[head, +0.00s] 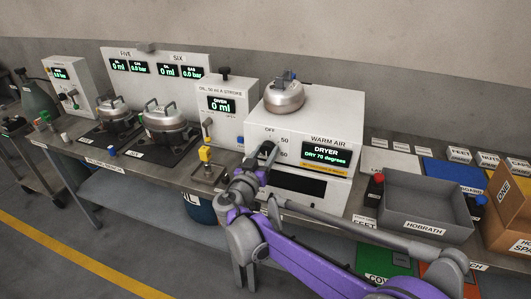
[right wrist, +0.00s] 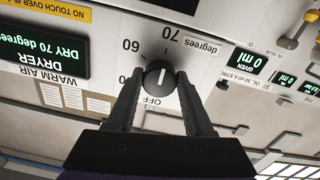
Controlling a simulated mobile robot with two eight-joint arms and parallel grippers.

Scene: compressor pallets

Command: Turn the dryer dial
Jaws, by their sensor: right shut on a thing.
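The dryer (head: 343,117) is a white box on the bench with a display (head: 326,154) reading "DRYER, DRY 70 degrees". Its black round dial (right wrist: 158,74) sits on the front panel among printed marks OFF, 60 and 70. A white line on the dial points toward the 70 side in the upside-down right wrist view. My right gripper (head: 266,153) is at the dial, its fingers (right wrist: 160,80) on both sides and shut on it. In the head view the gripper largely hides the dial. My left gripper is not in view.
A metal pot (head: 284,97) stands on top of the dryer. A small yellow-topped fixture (head: 205,155) is left of my right gripper. A grey bin (head: 427,205) labelled HOBRATH stands to the right. Pots on dark plates and display boxes fill the bench's left.

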